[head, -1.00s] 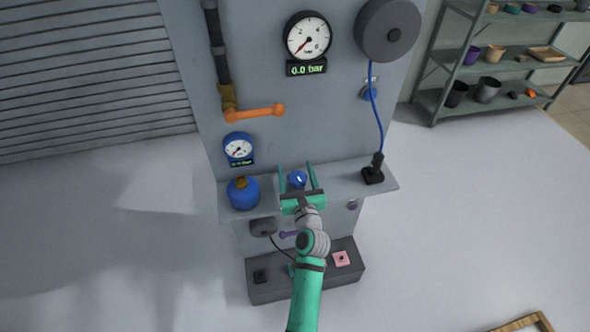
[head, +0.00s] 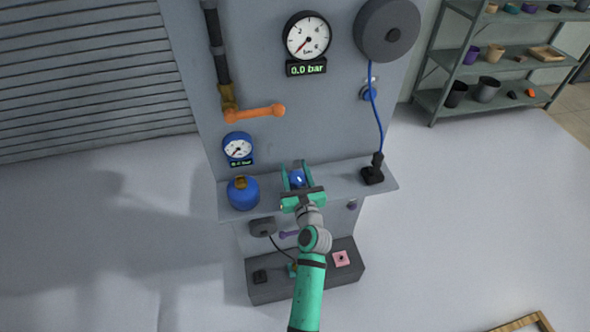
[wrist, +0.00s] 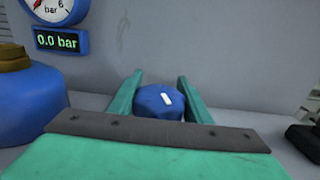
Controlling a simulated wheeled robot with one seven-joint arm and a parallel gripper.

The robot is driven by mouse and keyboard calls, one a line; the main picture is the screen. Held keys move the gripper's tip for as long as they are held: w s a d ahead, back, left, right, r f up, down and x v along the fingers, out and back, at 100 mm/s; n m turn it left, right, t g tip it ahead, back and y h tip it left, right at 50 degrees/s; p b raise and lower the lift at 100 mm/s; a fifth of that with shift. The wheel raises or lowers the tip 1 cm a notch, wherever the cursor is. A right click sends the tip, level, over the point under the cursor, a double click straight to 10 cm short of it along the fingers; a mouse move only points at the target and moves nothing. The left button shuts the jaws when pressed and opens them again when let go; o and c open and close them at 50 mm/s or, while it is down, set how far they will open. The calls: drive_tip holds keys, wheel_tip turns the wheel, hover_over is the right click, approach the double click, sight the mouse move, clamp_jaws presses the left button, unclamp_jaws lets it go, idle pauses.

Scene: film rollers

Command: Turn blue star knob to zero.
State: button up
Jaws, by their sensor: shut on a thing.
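The blue star knob (head: 297,179) sits on the grey shelf (head: 340,186) at the front of the panel. In the wrist view the knob (wrist: 158,101) shows a white mark on its top, slanted slightly. My green gripper (head: 298,174) reaches the knob from the front, with one finger on each side of it. In the wrist view the fingers (wrist: 160,94) flank the knob closely and are shut on it. The knob's lower front is hidden behind the gripper's palm.
A blue bottle (head: 243,194) stands left of the knob, below a small blue gauge (head: 238,148). A black plug-like fitting (head: 373,171) with a blue cable stands to the right. An orange lever (head: 256,113) and a large gauge (head: 308,38) reading 0.0 bar are above.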

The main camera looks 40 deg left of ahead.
drive_tip(key=shift+n+g+y, duration=0.3)
drive_tip(key=shift+g, duration=0.1)
drive_tip(key=n+g+y, duration=0.2)
drive_tip(key=g, duration=0.1)
drive_tip(key=shift+s+a+n, duration=0.15)
drive_tip(key=shift+s+n, duration=0.15)
drive_tip(key=shift+s, duration=0.05)
drive_tip(key=n+g, duration=0.1)
drive_tip(key=g, duration=0.2)
drive_tip(key=s+n+g+y, duration=0.1)
drive_tip(key=n+g, duration=0.1)
drive_tip(key=shift+a+n+g+y, duration=0.2)
drive_tip(key=shift+n+g+y, duration=0.1)
drive_tip(key=shift+g, duration=0.1)
drive_tip(key=n+g, duration=0.1)
drive_tip(key=g, duration=0.1)
drive_tip(key=s+n+g, duration=0.1)
drive_tip(key=n+g, duration=0.1)
drive_tip(key=g, duration=0.1)
drive_tip(key=shift+s+d+n+g+h, duration=0.1)
drive_tip(key=shift+s+n+g+h, duration=0.25)
drive_tip(key=shift+n+g, duration=0.6)
drive_tip(key=shift+s+n+g+h, duration=0.3)
drive_tip(key=shift+n+g, duration=0.25)
drive_tip(key=shift+g, duration=0.8)
drive_tip(key=o, duration=0.9)
drive_tip(key=shift+w, duration=0.1)
drive_tip(key=shift+o, duration=0.8)
